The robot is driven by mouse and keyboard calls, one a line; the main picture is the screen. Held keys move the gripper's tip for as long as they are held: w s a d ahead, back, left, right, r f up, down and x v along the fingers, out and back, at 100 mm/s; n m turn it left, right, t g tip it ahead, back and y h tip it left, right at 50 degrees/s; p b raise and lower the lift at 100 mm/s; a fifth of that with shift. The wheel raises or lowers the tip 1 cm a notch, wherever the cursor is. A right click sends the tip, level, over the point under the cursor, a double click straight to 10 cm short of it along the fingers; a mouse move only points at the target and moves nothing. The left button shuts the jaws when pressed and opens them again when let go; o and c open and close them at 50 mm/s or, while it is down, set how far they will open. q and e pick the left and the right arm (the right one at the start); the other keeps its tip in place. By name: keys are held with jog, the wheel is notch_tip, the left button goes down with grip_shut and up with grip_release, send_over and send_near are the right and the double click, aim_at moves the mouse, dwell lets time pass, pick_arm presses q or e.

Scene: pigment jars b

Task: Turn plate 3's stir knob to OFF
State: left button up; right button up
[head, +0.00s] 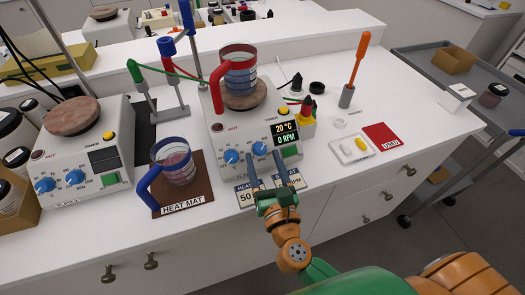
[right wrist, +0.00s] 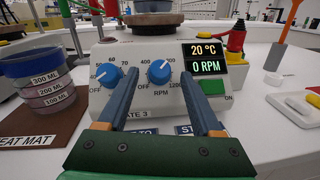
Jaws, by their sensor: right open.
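Plate 3 (head: 217,128) is a white hot plate with a lit display (head: 286,133) reading 20 °C and 0 RPM. Its blue stir knob (right wrist: 158,71), the right one of two, has an RPM scale from OFF to 1200. I cannot tell its pointer's exact setting. The left, heat knob (right wrist: 107,77) sits beside it. My right gripper (head: 266,157) is open in front of the panel. In the right wrist view its fingers stand left and right of the stir knob, with gaps to both sides. My left gripper is not in view.
A red-handled jug (head: 240,75) stands on plate 3's top. A blue-handled jug (head: 176,162) stands on the heat mat (head: 190,205) to the left. Label cards (head: 244,196) lie before the plate. A tray with a yellow piece (head: 351,149) and a red card (head: 381,136) lie right.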

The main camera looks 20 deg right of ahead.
jog(key=shift+w+f, duration=0.2)
jog(key=shift+w, duration=0.65)
jog(key=shift+s, duration=0.2)
grip_shut()
jog(key=shift+d+r+n, duration=0.1)
jog(key=shift+n, duration=0.2)
